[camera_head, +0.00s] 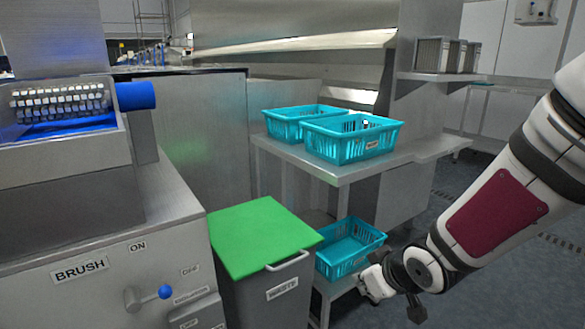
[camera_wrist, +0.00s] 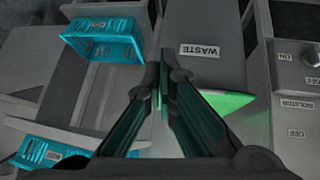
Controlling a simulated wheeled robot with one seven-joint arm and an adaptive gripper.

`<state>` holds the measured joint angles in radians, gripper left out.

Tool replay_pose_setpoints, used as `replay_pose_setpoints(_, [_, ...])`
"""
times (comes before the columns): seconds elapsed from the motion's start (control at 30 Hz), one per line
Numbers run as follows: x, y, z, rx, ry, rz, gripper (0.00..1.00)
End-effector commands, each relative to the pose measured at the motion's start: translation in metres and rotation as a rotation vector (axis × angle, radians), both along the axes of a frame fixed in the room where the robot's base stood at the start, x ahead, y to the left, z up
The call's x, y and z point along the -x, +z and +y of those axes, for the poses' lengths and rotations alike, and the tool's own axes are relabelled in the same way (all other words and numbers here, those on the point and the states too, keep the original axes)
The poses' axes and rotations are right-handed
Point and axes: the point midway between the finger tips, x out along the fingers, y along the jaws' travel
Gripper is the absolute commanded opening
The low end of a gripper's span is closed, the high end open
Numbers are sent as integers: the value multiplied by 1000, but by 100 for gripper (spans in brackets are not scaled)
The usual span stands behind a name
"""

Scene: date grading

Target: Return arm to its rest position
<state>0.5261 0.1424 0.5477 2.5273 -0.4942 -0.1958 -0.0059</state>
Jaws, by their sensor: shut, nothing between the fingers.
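My arm reaches in from the right side of the head view, bent down toward the lower middle, with dark joints at its low end. My gripper shows in the wrist view (camera_wrist: 159,68), its two dark fingers close together and shut with nothing between them. In the head view its fingers are hard to make out. The gripper is in front of the grey waste bin (camera_wrist: 205,25) and a lower teal basket (camera_head: 348,245). It holds no object.
The waste bin has a green lid (camera_head: 262,236) and a bar handle. Two teal baskets (camera_head: 355,138) (camera_head: 290,122) stand on a metal table (camera_head: 345,174). The brush machine (camera_head: 95,270) with a blue-knobbed lever fills the left. Floor (camera_head: 470,270) shows beyond my arm.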

Motion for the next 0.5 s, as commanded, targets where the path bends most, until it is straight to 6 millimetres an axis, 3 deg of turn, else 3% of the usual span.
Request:
replay_pose_setpoints(0.23, [69,43,-52,189,-236,171,0])
replay_pose_setpoints(0.5, [175,89,-67,182,-466,367,0])
